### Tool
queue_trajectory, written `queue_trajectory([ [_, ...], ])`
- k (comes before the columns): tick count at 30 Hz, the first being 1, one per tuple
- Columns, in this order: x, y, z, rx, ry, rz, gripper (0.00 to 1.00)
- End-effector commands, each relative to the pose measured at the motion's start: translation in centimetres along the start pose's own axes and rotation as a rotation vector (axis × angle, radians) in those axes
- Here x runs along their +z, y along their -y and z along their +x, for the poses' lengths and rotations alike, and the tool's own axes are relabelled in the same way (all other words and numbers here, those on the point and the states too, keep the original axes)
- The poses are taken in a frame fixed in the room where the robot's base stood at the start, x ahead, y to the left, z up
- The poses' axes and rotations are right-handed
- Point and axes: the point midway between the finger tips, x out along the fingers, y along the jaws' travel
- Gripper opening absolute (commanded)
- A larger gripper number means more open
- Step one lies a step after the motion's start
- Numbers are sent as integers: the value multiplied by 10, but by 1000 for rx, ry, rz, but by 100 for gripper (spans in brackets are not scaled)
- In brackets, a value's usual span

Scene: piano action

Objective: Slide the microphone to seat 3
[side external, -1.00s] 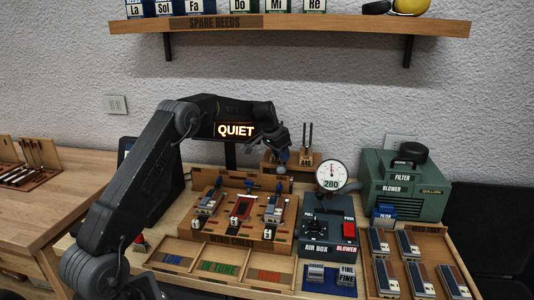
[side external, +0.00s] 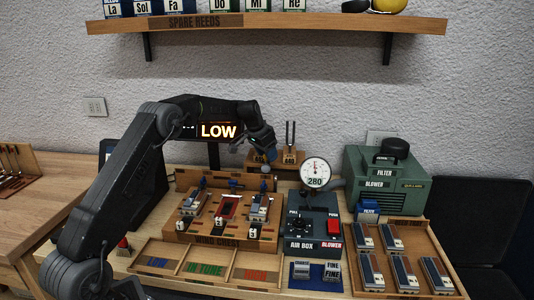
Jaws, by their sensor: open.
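The wind chest (side external: 218,239) has three seats in a row, each with a small block: left (side external: 193,205), middle (side external: 228,208) and right (side external: 258,212). Small blue parts stand at the rail (side external: 186,178) behind them. A small pale round-headed piece (side external: 265,168) shows behind the right-hand seat; it may be the microphone, but it is too small to be sure. My gripper (side external: 263,150) is open, just above this piece. I cannot tell whether they touch. The display (side external: 218,131) reads LOW.
The air box (side external: 313,232) with its gauge (side external: 315,173) stands right of the chest. A tuning fork (side external: 290,135) on a wooden block is behind. A green blower (side external: 386,181) and a tray of blocks (side external: 440,240) are right. Empty labelled bins (side external: 204,268) lie in front.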

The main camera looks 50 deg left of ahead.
Motion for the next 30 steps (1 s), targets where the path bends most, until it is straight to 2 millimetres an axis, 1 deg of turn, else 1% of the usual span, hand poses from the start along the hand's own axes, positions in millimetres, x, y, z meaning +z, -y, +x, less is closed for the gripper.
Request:
queue_trajectory([
  [5, 0, 1, -19, -2, -2, 0, 49],
  [15, -1, 1, -94, -3, -4, 0, 49],
  [18, -1, 0, -112, -2, -4, 0, 49],
  [21, -1, 0, -125, -1, -3, 0, 49],
  [24, 0, 0, -133, 0, -1, 0, 49],
  [30, 0, 0, -137, 0, -1, 0, 49],
])
